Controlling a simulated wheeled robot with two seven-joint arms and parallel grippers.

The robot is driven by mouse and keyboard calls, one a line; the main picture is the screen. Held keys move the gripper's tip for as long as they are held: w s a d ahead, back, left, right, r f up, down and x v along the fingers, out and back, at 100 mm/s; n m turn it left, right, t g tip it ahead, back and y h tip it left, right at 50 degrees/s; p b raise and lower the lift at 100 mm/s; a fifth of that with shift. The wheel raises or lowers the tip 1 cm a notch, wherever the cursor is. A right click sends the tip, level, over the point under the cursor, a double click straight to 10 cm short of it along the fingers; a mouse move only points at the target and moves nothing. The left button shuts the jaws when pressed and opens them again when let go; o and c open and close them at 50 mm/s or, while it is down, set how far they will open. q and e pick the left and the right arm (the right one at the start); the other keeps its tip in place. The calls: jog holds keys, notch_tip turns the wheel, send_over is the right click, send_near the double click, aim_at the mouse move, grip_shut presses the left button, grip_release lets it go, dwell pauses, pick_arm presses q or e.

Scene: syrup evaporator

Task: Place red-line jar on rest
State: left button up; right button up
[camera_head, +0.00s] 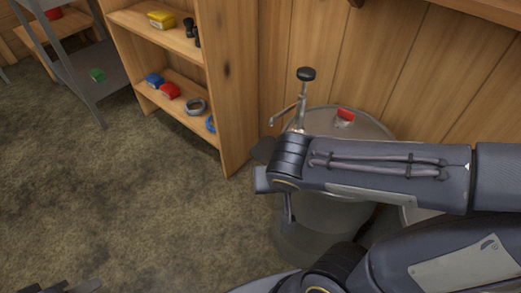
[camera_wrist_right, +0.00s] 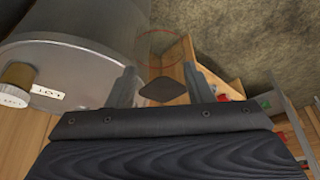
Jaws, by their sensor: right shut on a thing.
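A clear jar, seen mainly as a thin red ring (camera_wrist_right: 160,47), shows beyond the fingertips in the right wrist view. Its glass is hard to make out. My right gripper (camera_wrist_right: 160,82) is shut on it; its two fingers stand apart on either side. In the head view my right arm reaches in from the right, and the right gripper (camera_head: 265,168) is partly hidden by the wrist, in front of the metal drum; the jar cannot be made out there. A dark part at the bottom left edge looks like my left gripper (camera_head: 65,286), mostly cut off. I cannot identify the rest.
A grey metal drum (camera_head: 372,128) stands by the wooden wall, with a red item (camera_head: 345,116) on top and a black-knobbed fitting (camera_head: 306,74) beside it. A wooden shelf (camera_head: 226,85) holding small items stands left of it. The carpeted floor (camera_head: 130,190) is clear.

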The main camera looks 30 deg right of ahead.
jog(key=shift+w+d+f, duration=0.15)
jog(key=shift+f, duration=0.1)
jog(key=w+d, duration=0.1)
jog(key=w, duration=0.3)
jog(key=w+d, duration=0.2)
jog(key=w, duration=0.2)
jog(key=w+d, duration=0.2)
jog(key=w, duration=0.3)
jog(key=shift+d+r, duration=0.1)
jog(key=shift+d, duration=0.1)
jog(key=w, duration=0.1)
jog(key=w+d, duration=0.1)
jog(key=w, duration=0.1)
jog(key=shift+w+d+f, duration=0.1)
jog(key=shift+d+f, duration=0.1)
jog(key=shift+f, duration=0.55)
jog(key=shift+f, duration=0.1)
jog(key=shift+f, duration=0.15)
jog(key=o, duration=1.3)
jog(key=shift+c, duration=0.2)
